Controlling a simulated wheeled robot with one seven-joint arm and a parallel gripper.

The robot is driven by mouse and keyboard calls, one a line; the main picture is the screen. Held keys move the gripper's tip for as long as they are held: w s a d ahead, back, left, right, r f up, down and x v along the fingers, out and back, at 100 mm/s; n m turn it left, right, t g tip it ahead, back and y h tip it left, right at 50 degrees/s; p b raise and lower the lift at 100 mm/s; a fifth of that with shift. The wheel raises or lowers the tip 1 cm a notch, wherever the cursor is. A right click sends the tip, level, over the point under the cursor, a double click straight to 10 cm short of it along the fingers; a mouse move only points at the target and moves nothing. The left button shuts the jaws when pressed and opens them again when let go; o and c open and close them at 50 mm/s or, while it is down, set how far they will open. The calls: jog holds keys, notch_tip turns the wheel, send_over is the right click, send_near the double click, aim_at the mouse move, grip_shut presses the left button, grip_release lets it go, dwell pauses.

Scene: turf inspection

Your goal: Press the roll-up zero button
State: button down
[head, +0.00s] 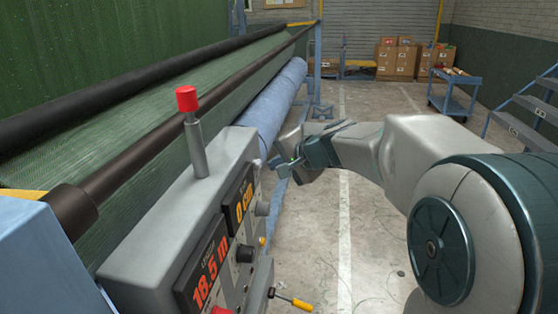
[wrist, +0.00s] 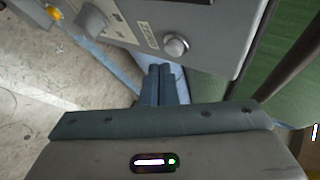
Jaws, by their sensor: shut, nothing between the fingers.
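The grey control box (head: 150,245) stands at the left in the head view, with its panel facing right. A round silver button (wrist: 176,46) sits near the far end of the panel, beside a small label (wrist: 147,37) whose text I cannot read for sure. This button also shows small in the head view (head: 257,164). My gripper (wrist: 158,72) is shut and empty, with its fingertips just below and left of the button in the wrist view, apart from it. In the head view my gripper (head: 280,166) is just right of the panel's far end.
A grey knob (wrist: 90,18) sits farther along the panel. A red-capped post (head: 187,100) rises from the box. A yellow-handled tool (head: 295,300) juts out low.

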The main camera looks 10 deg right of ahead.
jog(key=shift+w+a+f, duration=0.2)
jog(key=shift+w+a, duration=0.15)
jog(key=shift+w+a+b, duration=0.2)
jog(key=shift+a+b, duration=0.15)
jog(key=shift+a, duration=0.2)
dwell(1.0)
jog(key=shift+d, duration=0.1)
jog(key=shift+s+d+b, duration=0.4)
jog(key=shift+s+d, duration=0.05)
jog(key=shift+d, duration=0.3)
jog(key=shift+d, duration=0.1)
